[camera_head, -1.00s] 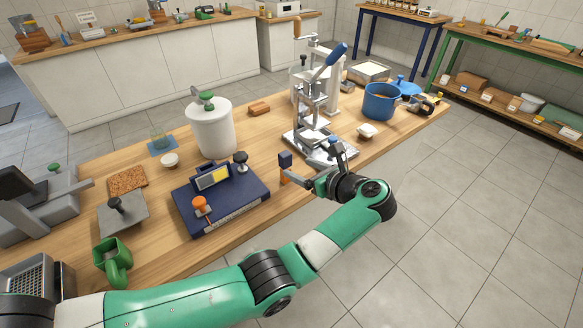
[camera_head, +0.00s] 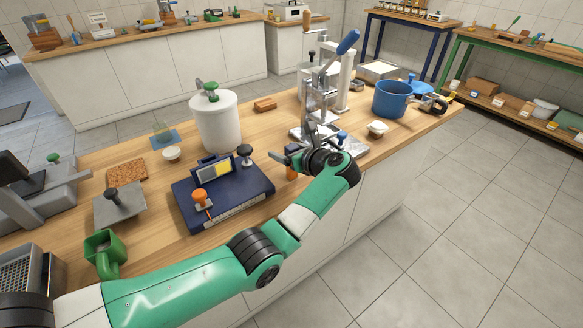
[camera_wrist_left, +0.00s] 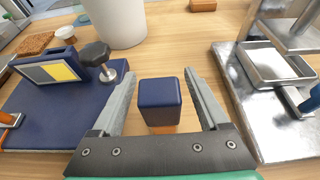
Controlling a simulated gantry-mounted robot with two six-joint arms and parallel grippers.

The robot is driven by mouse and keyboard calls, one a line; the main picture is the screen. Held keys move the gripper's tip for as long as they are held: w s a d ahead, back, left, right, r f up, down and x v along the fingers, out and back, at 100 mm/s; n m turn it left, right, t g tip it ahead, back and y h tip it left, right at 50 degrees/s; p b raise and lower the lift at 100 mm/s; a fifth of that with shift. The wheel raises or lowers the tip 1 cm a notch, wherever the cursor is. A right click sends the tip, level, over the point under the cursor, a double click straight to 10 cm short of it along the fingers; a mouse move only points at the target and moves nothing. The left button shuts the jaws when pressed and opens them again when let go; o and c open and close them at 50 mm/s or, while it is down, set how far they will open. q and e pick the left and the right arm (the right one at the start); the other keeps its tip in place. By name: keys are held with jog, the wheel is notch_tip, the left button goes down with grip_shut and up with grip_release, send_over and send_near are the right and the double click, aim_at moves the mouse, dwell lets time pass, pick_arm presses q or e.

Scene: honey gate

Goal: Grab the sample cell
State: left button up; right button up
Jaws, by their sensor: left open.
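A small dark blue block with an orange lower part, which I take as the sample cell, stands upright on the wooden table. In the left wrist view the blue block (camera_wrist_left: 160,100) is between the two fingers of my left gripper (camera_wrist_left: 160,77), with a gap on each side. In the head view my left gripper (camera_head: 290,158) is at the table's front edge and hides most of the block; its orange part (camera_head: 291,173) shows below. The left gripper is open. My right gripper is out of view.
A navy instrument (camera_head: 238,198) with a yellow screen is left of the gripper. A metal lever press (camera_head: 322,105) stands close on the right. A white canister (camera_head: 215,125) and a blue pot (camera_head: 390,100) are further back. The wooden table (camera_head: 262,135) is bare behind the gripper.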

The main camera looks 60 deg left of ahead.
pick_arm(q)
jog(key=shift+c, duration=1.2)
grip_shut()
jog(key=shift+r+p, duration=0.6)
jog(key=shift+r, duration=0.05)
jog(key=s+d+r+p, duration=0.6)
jog(key=d+r+p, duration=0.2)
jog(key=d+r, duration=0.3)
jog(key=shift+p+v, duration=0.35)
jog(key=shift+v, duration=0.6)
